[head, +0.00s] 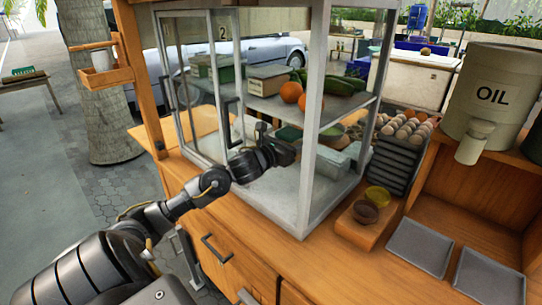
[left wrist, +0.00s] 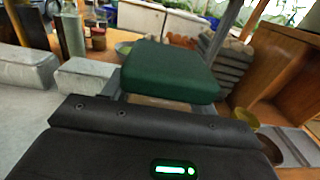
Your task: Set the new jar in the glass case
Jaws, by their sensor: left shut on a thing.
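The glass case (head: 308,130) stands on the wooden counter, with a metal frame and an upper shelf. My left arm reaches in through its front, below that shelf. My left gripper (head: 288,150) is over the case's lower floor. In the left wrist view a jar with a dark green square lid (left wrist: 170,70) sits between the fingers, and the gripper is shut on it. The jar's body is mostly hidden below the lid and behind the gripper. In the head view the gripper hides most of the jar. My right gripper is not in view.
Pale lidded boxes (left wrist: 85,76) stand on the lower level, near the jar. Oranges (head: 291,92), green vegetables and tubs fill the upper shelf. Egg trays (head: 400,150), sauce bowls (head: 366,211), grey trays (head: 420,247) and an oil container (head: 490,95) stand right of the case.

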